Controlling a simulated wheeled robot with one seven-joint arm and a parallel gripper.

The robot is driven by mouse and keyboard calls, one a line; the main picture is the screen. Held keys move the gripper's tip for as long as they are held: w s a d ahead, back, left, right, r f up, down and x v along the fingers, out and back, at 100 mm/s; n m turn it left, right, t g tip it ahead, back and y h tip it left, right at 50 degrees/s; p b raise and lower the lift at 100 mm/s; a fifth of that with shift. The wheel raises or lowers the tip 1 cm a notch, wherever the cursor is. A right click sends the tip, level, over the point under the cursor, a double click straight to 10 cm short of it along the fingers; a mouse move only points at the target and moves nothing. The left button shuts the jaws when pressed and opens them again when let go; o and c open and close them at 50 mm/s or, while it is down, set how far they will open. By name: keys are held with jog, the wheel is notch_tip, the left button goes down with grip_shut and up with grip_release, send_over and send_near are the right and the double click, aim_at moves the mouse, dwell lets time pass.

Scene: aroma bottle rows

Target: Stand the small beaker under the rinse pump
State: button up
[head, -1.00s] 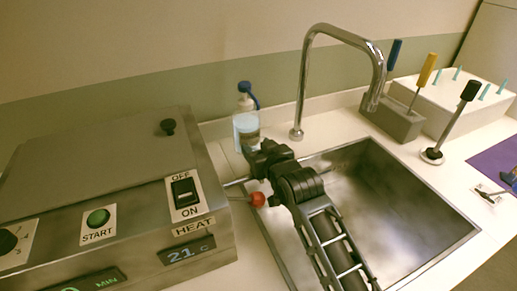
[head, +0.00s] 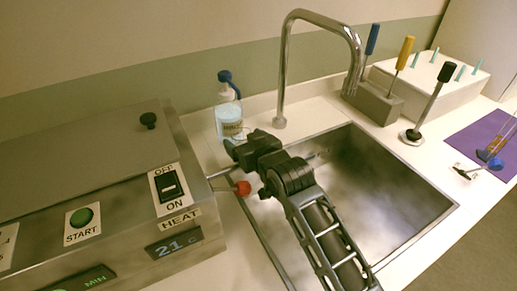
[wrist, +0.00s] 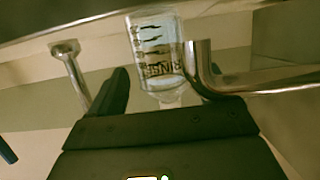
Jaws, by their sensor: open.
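The rinse pump (head: 229,100), a clear bottle with a blue pump head, stands on the counter behind the sink's left corner. The small beaker (wrist: 153,38) shows in the wrist view as clear glass with dark graduation marks. It overlaps the lettered bottle label behind it, close to the pump; whether it is centred under the spout cannot be told. In the head view its outline blends with the lower bottle. My gripper (head: 232,148) is open just in front of the pump's base, above the sink's left rear edge. The beaker appears beyond the fingers.
A chrome faucet (head: 280,80) arches over the steel sink (head: 390,190). The heated box (head: 100,190) stands at left, with a red knob (head: 242,188) near my gripper. A holder (head: 375,103) with handled tools, a white rack (head: 440,85) and a purple mat (head: 480,140) are at right.

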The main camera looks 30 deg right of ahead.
jog(key=v, duration=1)
jog(key=shift+r+b, duration=0.15)
jog(key=shift+b, duration=0.2)
